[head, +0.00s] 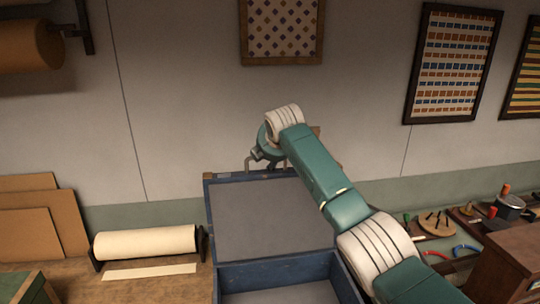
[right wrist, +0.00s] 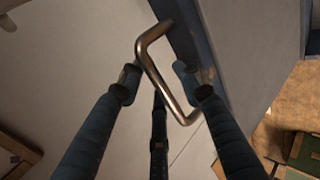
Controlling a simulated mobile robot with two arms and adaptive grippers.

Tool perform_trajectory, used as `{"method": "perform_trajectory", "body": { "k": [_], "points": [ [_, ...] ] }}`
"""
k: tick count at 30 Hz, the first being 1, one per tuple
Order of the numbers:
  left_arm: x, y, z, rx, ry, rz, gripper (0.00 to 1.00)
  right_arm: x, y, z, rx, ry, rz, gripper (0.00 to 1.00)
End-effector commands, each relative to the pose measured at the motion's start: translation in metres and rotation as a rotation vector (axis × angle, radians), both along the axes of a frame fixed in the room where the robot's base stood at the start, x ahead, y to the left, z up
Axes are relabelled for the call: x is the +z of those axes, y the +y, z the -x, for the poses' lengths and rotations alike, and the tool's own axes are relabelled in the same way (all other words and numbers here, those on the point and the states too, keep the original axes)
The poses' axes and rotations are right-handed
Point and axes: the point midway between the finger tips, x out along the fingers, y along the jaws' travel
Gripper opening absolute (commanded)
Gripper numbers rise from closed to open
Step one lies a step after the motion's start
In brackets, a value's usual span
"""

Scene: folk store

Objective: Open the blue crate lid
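The blue crate (head: 275,272) stands on the bench with its lid (head: 270,215) raised to about upright, showing the lid's grey inner face. The crate's inside is partly visible at the bottom of the head view. My right gripper (head: 254,158) is at the lid's top edge, left of its middle, partly hidden behind the lid. In the right wrist view, the lid's metal handle (right wrist: 160,75) passes between the fingers of my right gripper (right wrist: 158,83). The fingers are wide apart and not closed on it. My left gripper is in neither view.
A paper roll (head: 146,242) on a holder lies left of the crate, with brown boards (head: 38,215) leaning behind. To the right are a round wooden tool stand (head: 436,226), a dark pot (head: 510,206) and a wooden box (head: 510,265). Framed patterns hang on the wall.

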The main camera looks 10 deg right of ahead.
Motion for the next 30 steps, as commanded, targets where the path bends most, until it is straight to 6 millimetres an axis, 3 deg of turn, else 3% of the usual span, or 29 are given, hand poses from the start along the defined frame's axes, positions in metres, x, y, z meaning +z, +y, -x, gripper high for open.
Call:
{"method": "perform_trajectory", "body": {
  "k": [7, 21, 30],
  "points": [
    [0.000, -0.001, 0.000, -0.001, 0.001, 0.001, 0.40, 0.017, -0.001, 0.018, 0.001, -0.004, -0.001, 0.35],
    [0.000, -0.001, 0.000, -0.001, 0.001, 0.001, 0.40, 0.071, -0.003, 0.080, -0.001, 0.001, -0.001, 0.35],
    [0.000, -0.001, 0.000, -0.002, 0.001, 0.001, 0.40, 0.078, -0.003, 0.088, -0.001, 0.002, -0.001, 0.35]
  ]
}}
